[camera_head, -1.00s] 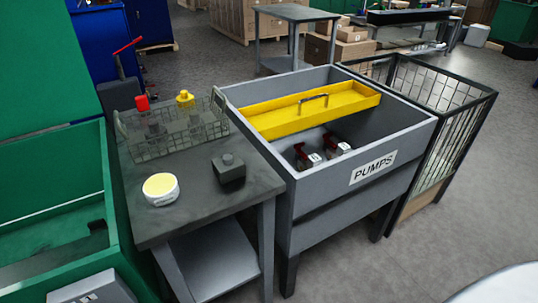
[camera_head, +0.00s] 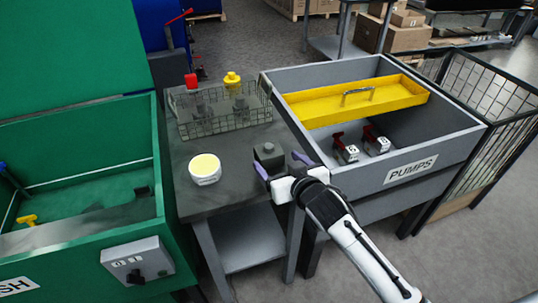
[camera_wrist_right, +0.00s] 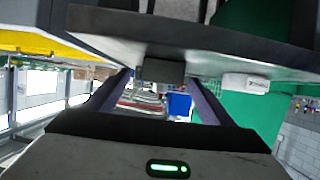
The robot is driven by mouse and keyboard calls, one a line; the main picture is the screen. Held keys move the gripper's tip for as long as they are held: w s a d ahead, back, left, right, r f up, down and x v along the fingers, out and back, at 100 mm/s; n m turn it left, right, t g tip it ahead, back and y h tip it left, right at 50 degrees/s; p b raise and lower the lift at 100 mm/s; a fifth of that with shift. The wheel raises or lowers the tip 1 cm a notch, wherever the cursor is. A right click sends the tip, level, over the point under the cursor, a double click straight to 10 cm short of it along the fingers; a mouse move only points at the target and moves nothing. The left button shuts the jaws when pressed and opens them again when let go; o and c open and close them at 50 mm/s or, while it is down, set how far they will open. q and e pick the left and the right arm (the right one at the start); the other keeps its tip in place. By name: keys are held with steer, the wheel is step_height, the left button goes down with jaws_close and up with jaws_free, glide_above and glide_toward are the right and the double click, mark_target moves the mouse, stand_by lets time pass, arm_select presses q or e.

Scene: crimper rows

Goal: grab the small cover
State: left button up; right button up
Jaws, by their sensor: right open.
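The small cover looks to be the dark grey square block with a knob on top (camera_head: 268,156), lying on the grey side table (camera_head: 232,200) near its right edge. My right gripper (camera_head: 281,167) is open and empty at that table edge, its two purple fingertips on the near side of the block. In the right wrist view the dark block (camera_wrist_right: 162,70) shows between and beyond the open fingers (camera_wrist_right: 153,92), under the dark tabletop band. I cannot tell if a finger touches it. My left gripper is out of view.
A white round tub with a yellow top (camera_head: 205,168) stands left of the block. A wire basket (camera_head: 222,117) is behind. The grey PUMPS bin (camera_head: 425,155) on the right holds a yellow tray (camera_head: 345,103) and pumps. A green machine (camera_head: 80,215) stands left.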

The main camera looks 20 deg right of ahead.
mark_target(269, 153)
steer(key=shift+a+r+x, duration=0.1)
steer(key=shift+x, duration=1.5)
steer(key=shift+a+r+x, duration=0.15)
steer(key=shift+x, duration=1.4)
steer(key=shift+w, duration=0.1)
steer(key=c, duration=1.4)
